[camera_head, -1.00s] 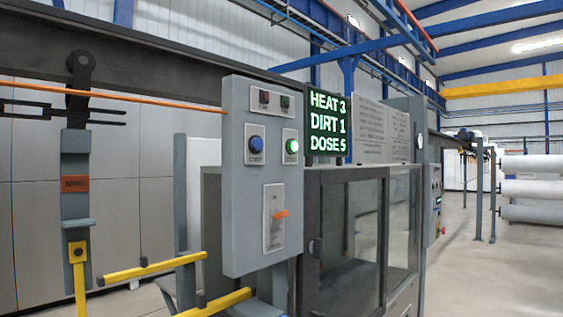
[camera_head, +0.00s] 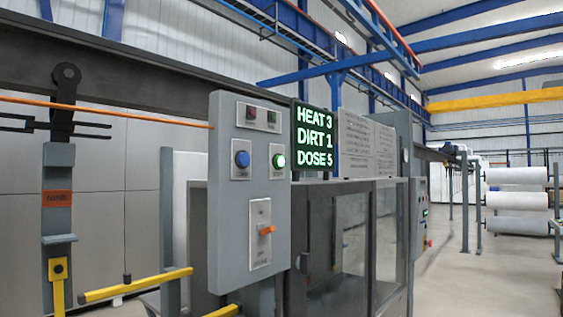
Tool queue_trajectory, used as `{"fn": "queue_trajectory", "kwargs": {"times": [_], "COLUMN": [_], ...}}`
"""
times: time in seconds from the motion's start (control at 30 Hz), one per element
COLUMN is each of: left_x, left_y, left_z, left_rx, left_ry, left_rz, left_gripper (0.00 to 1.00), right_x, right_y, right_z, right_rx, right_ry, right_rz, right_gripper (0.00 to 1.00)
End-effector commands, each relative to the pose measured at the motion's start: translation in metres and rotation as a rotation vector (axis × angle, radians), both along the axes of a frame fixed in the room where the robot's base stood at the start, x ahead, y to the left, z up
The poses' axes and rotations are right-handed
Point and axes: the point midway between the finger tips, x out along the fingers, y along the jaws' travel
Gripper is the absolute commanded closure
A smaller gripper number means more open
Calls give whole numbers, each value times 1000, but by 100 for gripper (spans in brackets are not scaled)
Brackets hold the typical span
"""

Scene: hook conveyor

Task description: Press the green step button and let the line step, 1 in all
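The green step button (camera_head: 279,161) is lit and sits on a white plate at the right of the grey control box (camera_head: 228,228). A blue button (camera_head: 242,159) is on the plate to its left. An orange-handled switch (camera_head: 266,230) is below them, and two dark small lamps are above. A hanger (camera_head: 58,215) with an orange-brown label hangs from the overhead rail at the left. Neither of my grippers shows in the view.
A display (camera_head: 313,136) reads HEAT 3, DIRT 1, DOSE 5. A glass-windowed cabinet (camera_head: 297,290) stands right of the control box. Yellow bars (camera_head: 138,284) jut out at the lower left. Open floor (camera_head: 480,285) lies at the right.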

Motion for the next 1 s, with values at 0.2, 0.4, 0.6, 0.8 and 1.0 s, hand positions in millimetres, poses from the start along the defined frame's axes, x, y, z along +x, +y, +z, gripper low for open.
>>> {"fn": "queue_trajectory", "kwargs": {"times": [0.2, 0.4, 0.6, 0.8, 1.0], "left_x": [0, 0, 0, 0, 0], "left_y": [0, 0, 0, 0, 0], "left_z": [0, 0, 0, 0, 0], "left_rx": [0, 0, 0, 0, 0], "left_ry": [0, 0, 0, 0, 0], "left_rz": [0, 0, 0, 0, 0], "left_gripper": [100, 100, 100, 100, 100], "right_x": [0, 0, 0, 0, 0], "right_y": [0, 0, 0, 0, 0], "right_z": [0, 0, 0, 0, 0], "right_rx": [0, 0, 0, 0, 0], "right_ry": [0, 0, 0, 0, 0], "right_rz": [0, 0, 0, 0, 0], "right_gripper": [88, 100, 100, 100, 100]}}
